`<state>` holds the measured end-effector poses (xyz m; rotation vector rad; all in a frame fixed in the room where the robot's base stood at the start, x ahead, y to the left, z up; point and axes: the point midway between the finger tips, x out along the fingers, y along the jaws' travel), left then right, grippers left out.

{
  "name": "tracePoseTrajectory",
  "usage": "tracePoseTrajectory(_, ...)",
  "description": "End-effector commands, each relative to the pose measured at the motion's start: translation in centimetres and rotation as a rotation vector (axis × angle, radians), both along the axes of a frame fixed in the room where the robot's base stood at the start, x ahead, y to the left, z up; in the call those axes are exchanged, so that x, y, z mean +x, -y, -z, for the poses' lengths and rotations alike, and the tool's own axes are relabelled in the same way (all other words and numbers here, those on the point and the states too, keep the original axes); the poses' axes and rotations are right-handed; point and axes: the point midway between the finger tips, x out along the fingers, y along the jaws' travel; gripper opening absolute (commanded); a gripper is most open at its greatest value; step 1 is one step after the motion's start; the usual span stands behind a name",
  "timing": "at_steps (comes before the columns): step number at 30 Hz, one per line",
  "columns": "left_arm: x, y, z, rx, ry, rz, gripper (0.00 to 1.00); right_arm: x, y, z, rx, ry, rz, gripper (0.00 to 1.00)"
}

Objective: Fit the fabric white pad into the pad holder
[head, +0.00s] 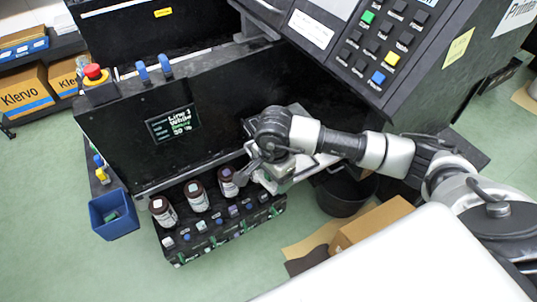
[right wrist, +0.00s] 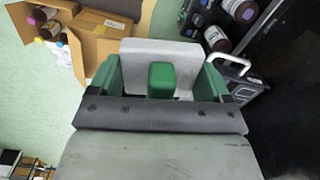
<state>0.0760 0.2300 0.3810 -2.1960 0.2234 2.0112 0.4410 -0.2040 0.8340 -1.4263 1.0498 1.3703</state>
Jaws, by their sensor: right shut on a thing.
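My right gripper (right wrist: 160,82) is shut on a flat, light grey-white block (right wrist: 160,52) that looks like the white pad. It spans between the two green finger parts, and a green block stands in front of its middle. In the head view my right gripper (head: 262,172) is low in front of the black machine, close to the rightmost bottle. The pad is hard to make out there, partly hidden by the gripper. I cannot tell the pad holder apart in either view. My left gripper is not in view.
Several brown bottles (head: 197,196) stand on a black rack (head: 188,257) in front of the machine (head: 160,105). A blue bin (head: 113,213) is at the left. A black bucket (head: 343,197) and an open cardboard box (head: 370,224) stand on the floor at the right.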

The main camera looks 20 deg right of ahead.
Motion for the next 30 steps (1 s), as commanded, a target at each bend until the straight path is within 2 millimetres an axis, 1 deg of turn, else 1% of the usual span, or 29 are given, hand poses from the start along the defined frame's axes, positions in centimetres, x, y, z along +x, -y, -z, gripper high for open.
tracePoseTrajectory(1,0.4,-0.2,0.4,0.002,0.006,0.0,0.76,1.0,0.1,0.8,0.008,0.0,0.163,0.56)
tracePoseTrajectory(3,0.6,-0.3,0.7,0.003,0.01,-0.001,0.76,2.3,0.5,1.5,0.016,-0.001,0.403,0.56)
tracePoseTrajectory(9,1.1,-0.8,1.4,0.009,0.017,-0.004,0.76,5.3,1.5,3.5,0.034,-0.008,1.062,0.56)
tracePoseTrajectory(12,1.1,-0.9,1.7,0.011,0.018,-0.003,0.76,6.4,2.0,4.4,0.039,-0.013,1.337,0.56)
tracePoseTrajectory(15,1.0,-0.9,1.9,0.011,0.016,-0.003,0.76,7.1,2.2,5.0,0.041,-0.019,1.543,0.56)
tracePoseTrajectory(18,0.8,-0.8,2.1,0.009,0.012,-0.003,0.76,7.6,2.5,5.5,0.041,-0.022,1.677,0.56)
tracePoseTrajectory(21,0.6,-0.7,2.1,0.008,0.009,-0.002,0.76,7.8,2.7,5.7,0.039,-0.024,1.745,0.56)
tracePoseTrajectory(26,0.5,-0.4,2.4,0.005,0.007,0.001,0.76,7.9,3.4,5.9,0.039,-0.024,1.766,0.56)
tracePoseTrajectory(30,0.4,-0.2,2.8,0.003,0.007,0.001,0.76,7.9,4.5,6.3,0.038,-0.024,1.764,0.56)
